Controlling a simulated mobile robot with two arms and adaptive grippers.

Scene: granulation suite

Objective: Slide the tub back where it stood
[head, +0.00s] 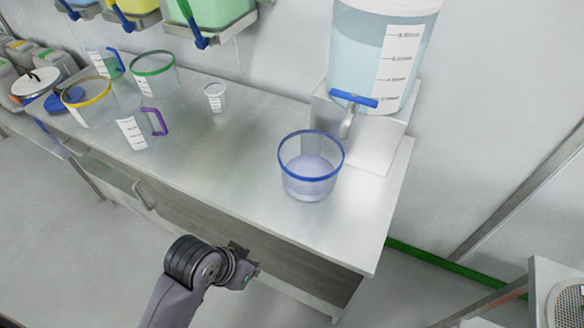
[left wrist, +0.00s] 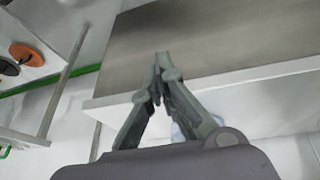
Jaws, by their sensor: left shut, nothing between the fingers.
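A clear tub with a blue rim (head: 310,185) stands upright on the steel bench, with a little pale contents at its bottom. It is in front of the big dispenser, just below and left of its blue-handled tap (head: 352,101). My left gripper (head: 246,268) is in front of the bench's front edge, apart from the tub. In the left wrist view the left gripper (left wrist: 162,58) is shut with its fingertips together and empty. My right gripper is in neither view.
The steel bench (head: 225,150) is clear between the tub and a small cup (head: 215,97). A purple-handled jug (head: 134,130), a yellow-rimmed tub (head: 88,105) and a green-rimmed tub (head: 153,73) stand at left. The clear dispenser (head: 360,40) stands behind the blue-rimmed tub.

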